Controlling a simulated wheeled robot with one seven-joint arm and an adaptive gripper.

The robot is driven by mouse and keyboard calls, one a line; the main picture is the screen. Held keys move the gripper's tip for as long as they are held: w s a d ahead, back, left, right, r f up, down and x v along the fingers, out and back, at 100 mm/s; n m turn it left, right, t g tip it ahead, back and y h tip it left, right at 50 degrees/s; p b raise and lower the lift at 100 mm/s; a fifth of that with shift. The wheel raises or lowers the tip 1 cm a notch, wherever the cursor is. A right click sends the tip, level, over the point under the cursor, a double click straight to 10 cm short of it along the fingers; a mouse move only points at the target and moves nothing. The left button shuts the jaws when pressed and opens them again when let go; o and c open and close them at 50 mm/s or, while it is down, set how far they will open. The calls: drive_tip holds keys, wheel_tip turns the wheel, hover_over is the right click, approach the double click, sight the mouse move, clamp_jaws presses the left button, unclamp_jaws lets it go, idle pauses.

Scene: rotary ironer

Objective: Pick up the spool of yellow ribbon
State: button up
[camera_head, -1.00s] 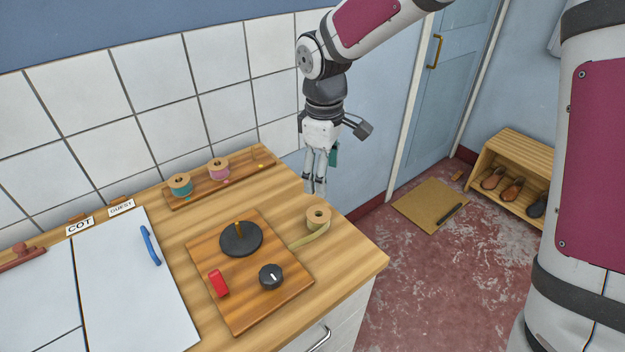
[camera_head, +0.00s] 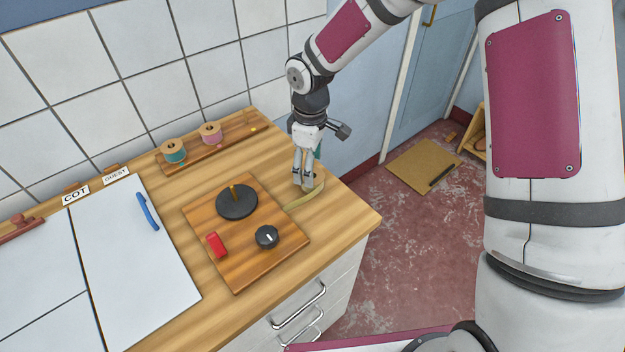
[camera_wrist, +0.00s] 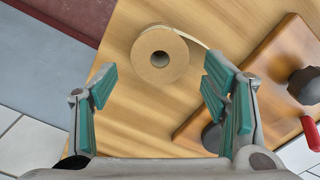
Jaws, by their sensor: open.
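The spool of yellow ribbon (camera_wrist: 160,54) lies flat on the wooden counter, its round end with a centre hole facing up in the wrist view. Its ribbon tail (camera_head: 306,199) runs towards the wooden board in the head view, where my gripper hides most of the spool. My gripper (camera_head: 304,184) points down over the counter there. In the wrist view my gripper (camera_wrist: 158,84) is open and empty, with teal finger pads. The spool shows ahead of and between the fingers, apart from both.
A wooden board (camera_head: 222,262) carries a dark disc with a peg (camera_head: 237,202), a black knob (camera_head: 267,237) and a red switch (camera_head: 217,245). Teal (camera_head: 173,151) and pink (camera_head: 210,134) spools stand on a rack at the tiled wall. The counter's right edge is close to the spool.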

sight(318, 174)
drive_tip(key=shift+f+p, duration=0.4)
drive_tip(key=shift+f, duration=1.75)
drive_tip(key=c, duration=1.2)
drive_tip(key=shift+c, duration=0.2)
drive_tip(key=shift+r, duration=0.15)
